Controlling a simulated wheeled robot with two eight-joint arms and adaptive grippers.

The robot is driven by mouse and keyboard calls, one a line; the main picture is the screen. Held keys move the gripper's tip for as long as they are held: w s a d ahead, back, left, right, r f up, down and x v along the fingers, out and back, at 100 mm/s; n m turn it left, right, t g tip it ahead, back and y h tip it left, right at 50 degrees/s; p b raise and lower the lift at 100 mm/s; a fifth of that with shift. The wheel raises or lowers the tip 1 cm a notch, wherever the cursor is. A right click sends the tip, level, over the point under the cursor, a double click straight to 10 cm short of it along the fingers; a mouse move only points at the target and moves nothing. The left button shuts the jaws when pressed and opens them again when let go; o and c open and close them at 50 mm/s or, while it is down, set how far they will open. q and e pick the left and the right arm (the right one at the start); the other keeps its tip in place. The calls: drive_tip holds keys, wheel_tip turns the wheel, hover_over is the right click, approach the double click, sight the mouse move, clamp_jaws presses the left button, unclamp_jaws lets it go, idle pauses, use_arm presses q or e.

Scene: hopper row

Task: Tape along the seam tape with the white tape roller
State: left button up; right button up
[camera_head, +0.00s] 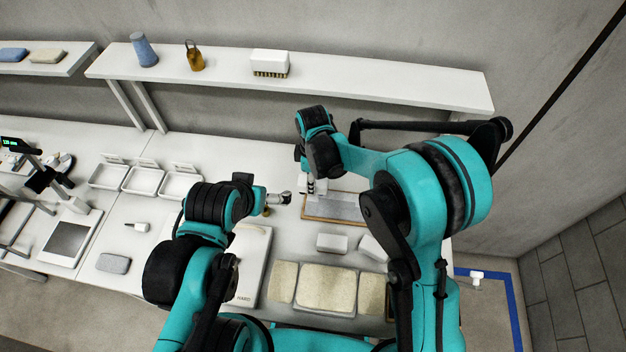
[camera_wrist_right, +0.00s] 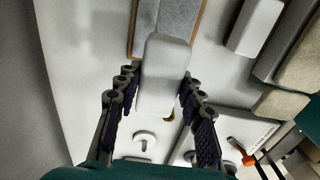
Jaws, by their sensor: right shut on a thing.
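My right gripper (camera_head: 313,188) is shut on the white tape roller (camera_wrist_right: 165,75), a smooth white block between its two fingers in the right wrist view. The roller's far end overlaps the near end of a grey panel with a wood-coloured rim (camera_head: 345,207). The panel also shows in the right wrist view (camera_wrist_right: 180,20), with a faint lengthwise line where the seam tape seems to lie. I cannot tell whether the roller touches the panel. My left gripper (camera_head: 284,198) is over the table, left of the panel; its finger opening is unclear.
White blocks (camera_head: 332,243) and beige pads (camera_head: 326,289) lie in front of the panel. A white lidded case (camera_head: 250,255) lies left of them. White trays (camera_head: 143,181) stand at left. A shelf (camera_head: 350,84) runs along the back with a brush (camera_head: 269,62) on it.

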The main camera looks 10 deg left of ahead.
drive_tip(key=shift+f+b, duration=0.2)
drive_tip(key=shift+b, duration=0.2)
wheel_tip(320, 180, down, 5)
drive_tip(key=b, duration=0.4)
drive_tip(key=shift+w+d+f+b, duration=0.1)
drive_tip(key=shift+d+f+b, duration=0.1)
drive_tip(key=shift+d+b, duration=0.15)
drive_tip(key=d+b, duration=0.1)
drive_tip(key=d, duration=1.4)
drive_tip(key=shift+r, duration=0.2)
drive_tip(key=shift+b, duration=0.4)
drive_tip(key=shift+f, duration=0.15)
drive_tip(key=shift+f+b, duration=0.75)
drive_tip(key=shift+f, duration=0.05)
drive_tip(key=shift+a, duration=0.1)
